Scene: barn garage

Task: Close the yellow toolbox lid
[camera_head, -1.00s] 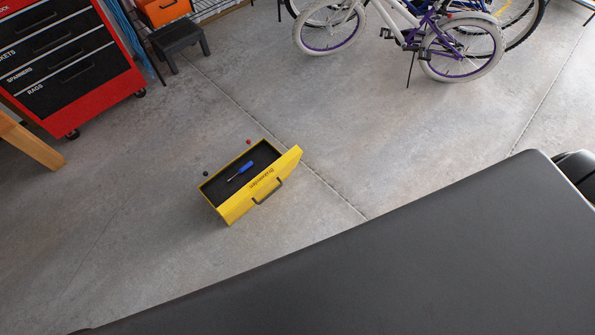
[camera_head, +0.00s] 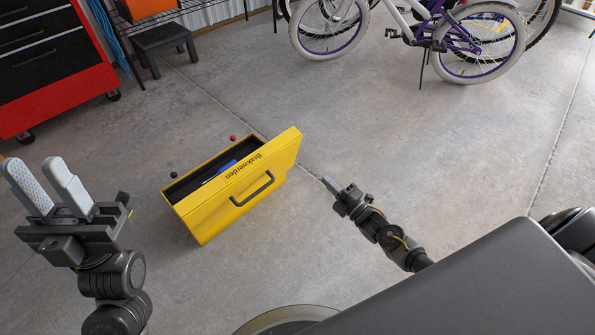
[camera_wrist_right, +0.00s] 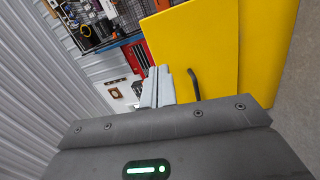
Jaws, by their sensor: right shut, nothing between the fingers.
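The yellow toolbox (camera_head: 212,222) stands on the concrete floor. Its lid (camera_head: 248,190) is open, raised on the near side, with a dark handle (camera_head: 252,190) facing me. A blue-handled screwdriver (camera_head: 228,166) lies in the dark interior, partly hidden by the lid. My right gripper (camera_head: 330,184) is shut and empty, to the right of the toolbox and apart from it. In the right wrist view its closed fingers (camera_wrist_right: 158,84) show in front of the yellow panel (camera_wrist_right: 195,45); contact cannot be told. My left gripper (camera_head: 36,172) is open and empty, left of the toolbox.
Small red (camera_head: 233,138) and black (camera_head: 173,174) balls lie behind the toolbox. A red tool cabinet (camera_head: 60,85) and a dark step stool (camera_head: 163,45) stand at the back left. Bicycles (camera_head: 440,45) stand at the back. The floor to the right is clear.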

